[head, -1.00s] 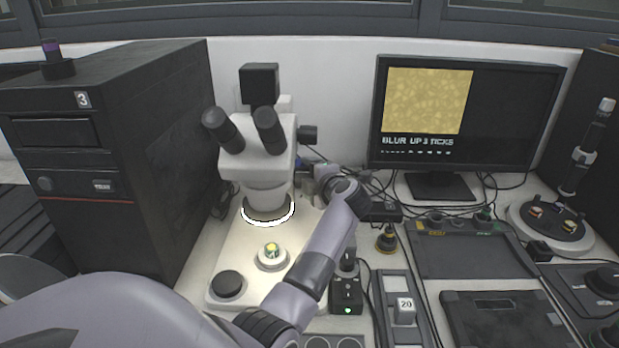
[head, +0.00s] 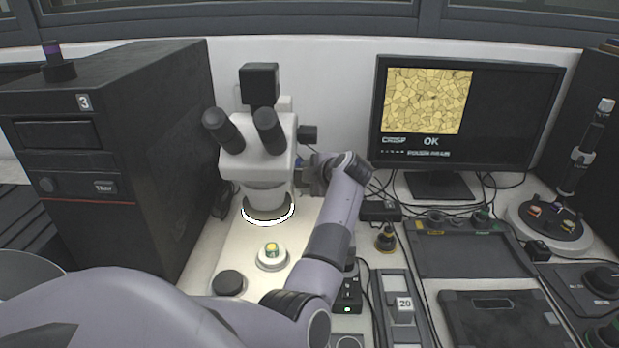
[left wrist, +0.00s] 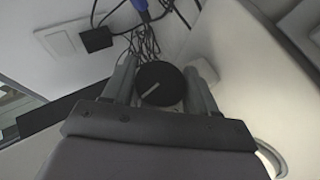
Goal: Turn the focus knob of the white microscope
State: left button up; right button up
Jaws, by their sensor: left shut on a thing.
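The white microscope (head: 258,162) stands on the left of the bench, with black eyepieces and a lit ring under its head. My left gripper (head: 312,174) is at the right side of its body. In the left wrist view, a round black knob (left wrist: 158,86) with a pale index line sits between my left fingers (left wrist: 165,76), which are shut on it. In the head view my gripper and arm hide this knob. Another black knob (head: 307,134) is higher on the same side. A sample (head: 271,249) rests on a round white holder on the stage. My right gripper is not in view.
The monitor (head: 466,119) shows a sharp yellow grain picture and "OK". A black cabinet (head: 150,150) marked 3 stands left of the microscope. Cables lie behind it. A carousel (head: 548,228), a small black-and-yellow knob (head: 386,238) and dark panels fill the right side.

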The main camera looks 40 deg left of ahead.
pick_arm(q)
jog(key=o, duration=1)
jog(key=shift+b+v, duration=0.5)
jog(key=shift+v, duration=3.1)
